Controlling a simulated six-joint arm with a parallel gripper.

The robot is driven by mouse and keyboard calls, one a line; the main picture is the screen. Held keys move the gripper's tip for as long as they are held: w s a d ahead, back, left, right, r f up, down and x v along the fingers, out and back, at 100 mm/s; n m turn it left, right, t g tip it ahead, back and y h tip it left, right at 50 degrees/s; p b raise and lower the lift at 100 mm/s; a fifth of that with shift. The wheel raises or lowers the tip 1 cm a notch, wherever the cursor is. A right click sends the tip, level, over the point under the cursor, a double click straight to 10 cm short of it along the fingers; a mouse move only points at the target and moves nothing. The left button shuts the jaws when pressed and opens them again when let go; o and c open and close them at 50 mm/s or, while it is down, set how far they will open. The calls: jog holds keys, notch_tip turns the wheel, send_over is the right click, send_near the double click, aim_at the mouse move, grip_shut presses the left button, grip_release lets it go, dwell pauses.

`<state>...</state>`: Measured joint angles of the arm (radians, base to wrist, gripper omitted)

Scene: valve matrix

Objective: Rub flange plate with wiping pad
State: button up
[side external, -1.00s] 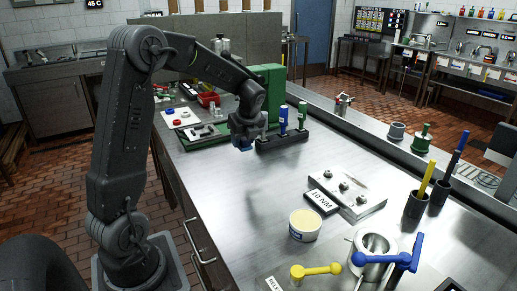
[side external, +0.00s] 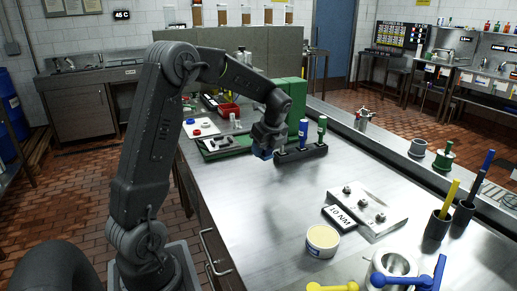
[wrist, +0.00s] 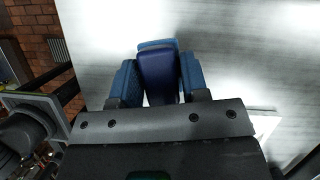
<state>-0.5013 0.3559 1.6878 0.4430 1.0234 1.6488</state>
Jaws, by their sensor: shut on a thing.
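The flange plate (side external: 380,218) is a flat silver plate with several bolts, lying on the steel bench right of centre in the side view. My gripper (side external: 264,154) is over the far part of the bench, beside a black rack and well away from the plate. In the wrist view my gripper (wrist: 158,88) has its blue-lined fingers shut on a dark blue piece with a lighter blue end, which I take for the wiping pad (wrist: 158,68). The pad's lower part is hidden between the fingers. The pad appears clear of the bench.
The black rack (side external: 302,156) holds blue and green upright tools. A "10 NM" label (side external: 340,217) lies against the plate's left side. The bench between gripper and plate is clear.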

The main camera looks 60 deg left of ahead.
jog(key=w+d+n+g+h, duration=0.2)
jog(key=w+d+n+g, duration=0.1)
jog(key=w+n, duration=0.6)
jog(key=n+t+h, duration=0.6)
jog(key=n+t, duration=0.1)
jog(key=n, duration=2.7)
send_over(366, 189)
jog(key=shift+s+a+f, duration=0.15)
jog(key=shift+f, duration=1.15)
jog(key=shift+s+a+f, duration=0.1)
jog(key=shift+s+f, duration=0.05)
jog(key=shift+f, duration=1.1)
jog(key=shift+s+a+f, duration=0.15)
jog(key=shift+f, duration=1.15)
jog(key=shift+d+f, duration=0.45)
jog(key=shift+f, duration=0.15)
jog(key=shift+d, duration=5.25)
jog(key=shift+a, duration=5.8)
notch_tip(366, 189, up, 8)
jog(key=shift+y, duration=0.3)
